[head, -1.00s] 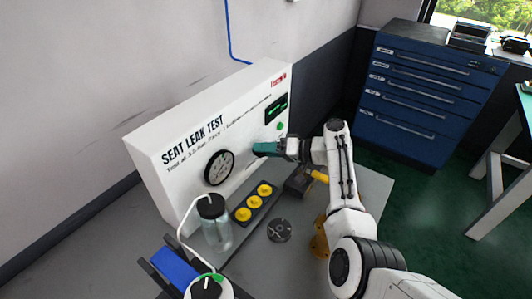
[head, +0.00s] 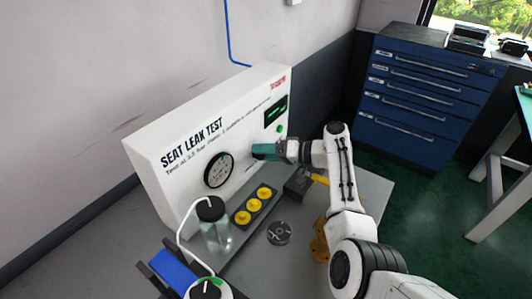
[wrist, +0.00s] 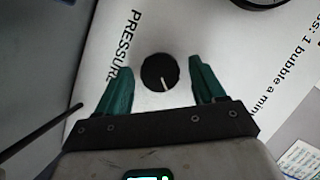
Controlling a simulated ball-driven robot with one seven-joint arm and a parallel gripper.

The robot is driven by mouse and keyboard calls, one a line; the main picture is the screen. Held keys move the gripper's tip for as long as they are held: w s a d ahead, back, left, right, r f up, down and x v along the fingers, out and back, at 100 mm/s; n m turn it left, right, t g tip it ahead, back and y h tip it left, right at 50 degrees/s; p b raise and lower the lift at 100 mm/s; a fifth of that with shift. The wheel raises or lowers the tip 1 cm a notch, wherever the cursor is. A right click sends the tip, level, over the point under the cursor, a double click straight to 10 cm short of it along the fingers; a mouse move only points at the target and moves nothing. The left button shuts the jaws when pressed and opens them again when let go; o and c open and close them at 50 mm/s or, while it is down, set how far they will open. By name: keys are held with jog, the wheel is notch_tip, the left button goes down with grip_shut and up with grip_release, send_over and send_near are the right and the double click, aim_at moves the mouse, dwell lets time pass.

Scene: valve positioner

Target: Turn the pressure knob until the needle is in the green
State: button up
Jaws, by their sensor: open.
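The black pressure knob (wrist: 160,72) with a white pointer line shows in the wrist view, on the white panel beside the word PRESSURE. The pointer aims down in that picture. My gripper (wrist: 163,82) is open, with one green finger on each side of the knob and a gap to it visible on both sides. In the head view my gripper (head: 256,151) is at the panel and hides the knob. The round gauge (head: 219,170) is on the white test panel (head: 242,112), left of my gripper. Its needle and green zone are too small to read.
Below the gauge are a strip with yellow knobs (head: 254,206) and a clear jar (head: 214,230) with a tube. A dark round part (head: 279,232) lies on the grey bench (head: 256,262). A blue drawer cabinet (head: 425,85) stands at the back right.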

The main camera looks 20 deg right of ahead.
jog(key=shift+d, duration=0.1)
jog(key=v, duration=0.7)
jog(key=shift+s+d+r, duration=0.1)
jog(key=shift+s, duration=0.1)
